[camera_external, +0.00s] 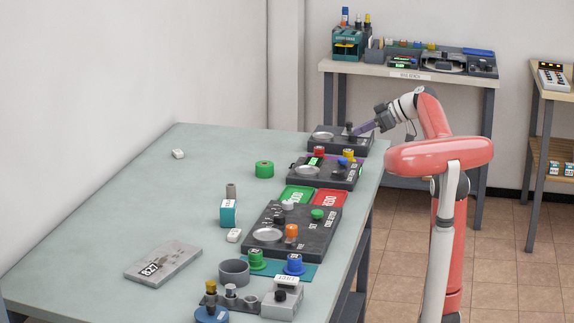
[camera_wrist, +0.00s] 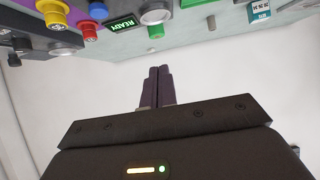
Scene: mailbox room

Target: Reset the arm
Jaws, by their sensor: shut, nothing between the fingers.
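My red and white arm stands at the right edge of the green table (camera_external: 110,200) in the external view. My gripper (camera_external: 358,131) reaches left over the table's far right end, close to the far dark device (camera_external: 318,146); whether it touches cannot be told. In the wrist view my gripper (camera_wrist: 158,70) shows two purple fingers pressed together, with nothing between them. The wrist view appears upside down, with the panel and table along its top edge.
A dark panel (camera_external: 310,180) with a green display and coloured knobs sits nearer. A back bench (camera_external: 385,70) stands behind my arm.

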